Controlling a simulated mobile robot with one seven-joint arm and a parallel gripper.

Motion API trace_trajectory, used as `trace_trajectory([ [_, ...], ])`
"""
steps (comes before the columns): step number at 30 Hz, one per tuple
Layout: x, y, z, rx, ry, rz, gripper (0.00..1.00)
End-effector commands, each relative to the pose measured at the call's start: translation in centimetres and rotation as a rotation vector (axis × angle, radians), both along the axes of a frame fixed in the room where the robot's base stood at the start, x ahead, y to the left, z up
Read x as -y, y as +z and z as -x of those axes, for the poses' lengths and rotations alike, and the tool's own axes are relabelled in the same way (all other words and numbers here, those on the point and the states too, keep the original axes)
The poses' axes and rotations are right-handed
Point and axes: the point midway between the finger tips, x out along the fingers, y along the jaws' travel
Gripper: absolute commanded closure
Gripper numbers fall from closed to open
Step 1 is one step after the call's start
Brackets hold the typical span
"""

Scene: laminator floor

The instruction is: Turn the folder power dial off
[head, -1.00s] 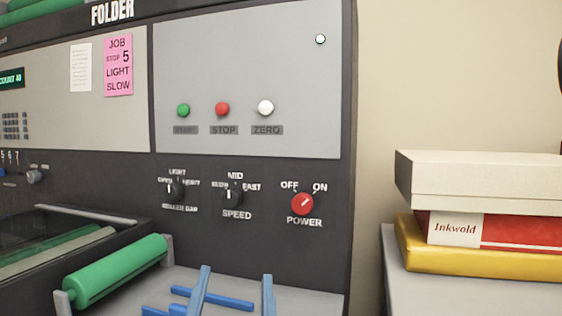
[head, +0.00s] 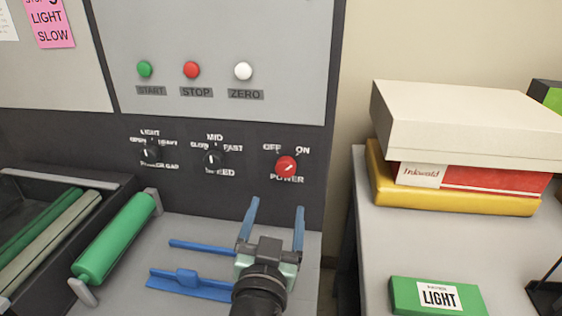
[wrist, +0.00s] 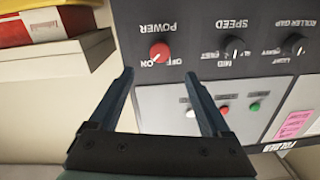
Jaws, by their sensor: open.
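The folder power dial (head: 286,166) is a round red knob on the dark lower panel, with OFF at its upper left and ON at its upper right. Its white pointer mark slants toward ON. The dial (wrist: 159,52) shows upside down in the wrist view, with the mark toward ON at lower left. My gripper (head: 277,205) is open and empty, its two blue fingers pointing at the panel just below the dial in the head view. In the wrist view my gripper (wrist: 157,78) has its fingertips on either side of the dial's column, apart from the dial.
The speed dial (head: 212,157) and roller gap dial (head: 151,152) sit left of the power dial. Green, red and white buttons (head: 243,71) are above. A green roller (head: 115,238) lies at left. Stacked boxes (head: 465,125) stand on a table at right.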

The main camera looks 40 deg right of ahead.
Motion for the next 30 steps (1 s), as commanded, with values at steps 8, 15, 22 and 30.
trace_trajectory([
  [8,3.7,0.3,-3.3,0.003,-0.002,-0.002,0.19],
  [15,6.7,0.2,-6.1,0.001,-0.001,-0.001,0.19],
  [22,8.4,0.1,-7.7,0.000,0.000,0.000,0.19],
  [30,8.8,0.0,-8.1,0.000,0.001,0.000,0.19],
])
